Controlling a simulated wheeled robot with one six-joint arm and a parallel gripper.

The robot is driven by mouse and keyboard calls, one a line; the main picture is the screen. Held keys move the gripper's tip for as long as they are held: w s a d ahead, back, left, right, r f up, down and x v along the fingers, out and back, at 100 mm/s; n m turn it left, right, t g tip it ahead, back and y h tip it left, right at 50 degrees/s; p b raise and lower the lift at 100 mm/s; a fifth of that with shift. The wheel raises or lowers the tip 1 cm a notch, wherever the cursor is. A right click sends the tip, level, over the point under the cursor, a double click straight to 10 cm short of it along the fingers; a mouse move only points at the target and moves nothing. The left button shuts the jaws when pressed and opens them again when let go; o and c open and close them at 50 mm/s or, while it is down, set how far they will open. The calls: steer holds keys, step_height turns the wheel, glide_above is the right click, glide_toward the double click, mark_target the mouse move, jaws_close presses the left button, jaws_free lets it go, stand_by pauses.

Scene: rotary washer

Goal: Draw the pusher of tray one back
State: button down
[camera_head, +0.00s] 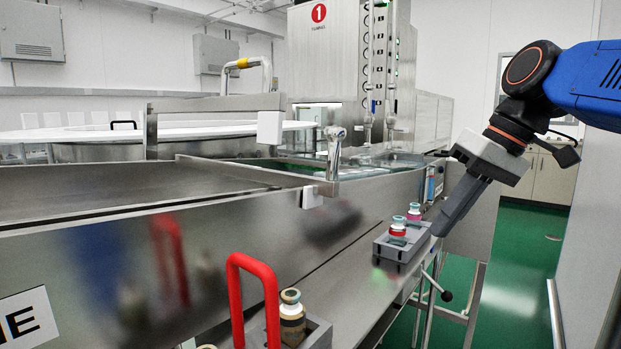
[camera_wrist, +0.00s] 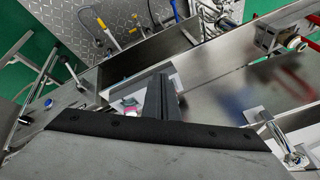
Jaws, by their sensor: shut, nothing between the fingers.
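My gripper (camera_head: 441,228) is shut and empty, pointing down and left. In the head view its tip is close to the right end of a small grey rack (camera_head: 388,254), and I cannot tell whether they touch. In the wrist view the shut fingers (camera_wrist: 160,95) cover part of this rack. A long steel tray (camera_head: 120,185) fills the left, with a raised steel plate (camera_head: 215,103) standing across its far part. A white block (camera_head: 270,128) is at the plate's right end. No part is clearly marked as the pusher of tray one.
Vials with red (camera_head: 398,226) and pink (camera_head: 414,212) bands stand at the rack. A red handle (camera_head: 233,290) and a capped vial (camera_head: 291,312) stand on the steel ledge in front. A metal post (camera_head: 334,155) rises from the tray edge. Green floor (camera_head: 505,285) is open at right.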

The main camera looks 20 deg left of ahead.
mark_target(290, 181)
steer(key=w+a+r+n, duration=0.1)
steer(key=a+r, duration=0.1)
steer(key=a+r+n+g, duration=0.1)
steer(key=a+r, duration=0.2)
steer(key=w+a+r+n+g+y, duration=0.1)
steer(key=a+r, duration=0.1)
steer(key=a, duration=0.1)
steer(key=shift+w+r, duration=0.15)
steer(key=shift+w, duration=0.2)
steer(key=a+r+n+g, duration=0.3)
steer(key=a+r+n, duration=0.25)
steer(key=a, duration=0.25)
steer(key=shift+m, duration=0.35)
steer(key=x, duration=0.8)
steer(key=shift+a, duration=0.5)
steer(key=shift+s+a+f, duration=0.1)
steer(key=shift+s+a, duration=0.4)
steer(key=shift+s, duration=0.4)
steer(key=shift+s+a, duration=0.35)
steer(key=shift+s, duration=0.55)
steer(key=shift+s+a+r, duration=0.1)
steer(key=shift+s+a, duration=0.2)
steer(key=shift+s, duration=0.4)
steer(key=shift+s+a+r, duration=0.1)
steer(key=shift+s+a, duration=0.2)
steer(key=shift+s, duration=0.45)
steer(key=shift+s+a+r, duration=0.1)
steer(key=shift+s+a, duration=0.2)
steer(key=shift+s, duration=0.4)
